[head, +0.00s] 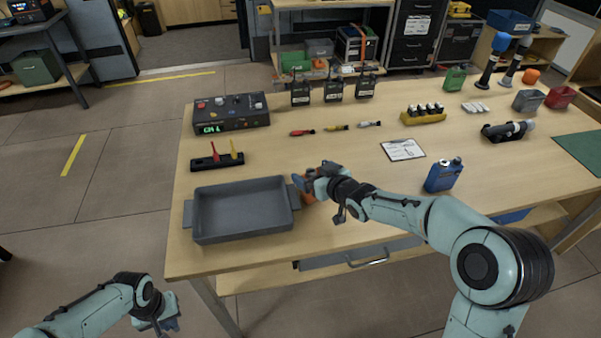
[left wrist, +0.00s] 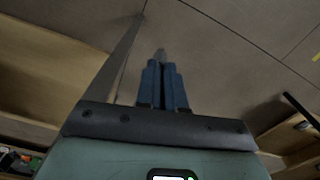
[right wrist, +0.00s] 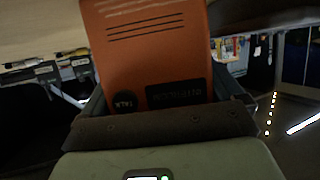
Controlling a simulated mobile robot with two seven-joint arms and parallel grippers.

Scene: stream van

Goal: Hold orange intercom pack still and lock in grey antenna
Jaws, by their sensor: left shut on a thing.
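The orange intercom pack (right wrist: 155,50) fills the space between the fingers of my right gripper (right wrist: 160,95) in the right wrist view, with a finger against each side. In the head view the pack (head: 309,199) shows only in part behind my right gripper (head: 312,182), just right of the grey tray. My left gripper (left wrist: 162,85) is shut on a thin grey piece, which looks like the grey antenna (left wrist: 161,55); only its tip shows between the blue fingers. In the head view my left gripper (head: 163,318) is low, off the table's front left corner.
The grey tray (head: 240,237) is empty. Behind it stand a holder with red and yellow pieces (head: 217,162) and a control box (head: 231,113). Several black radios (head: 333,90) stand at the back. A blue can (head: 443,175) stands right, beyond my right forearm.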

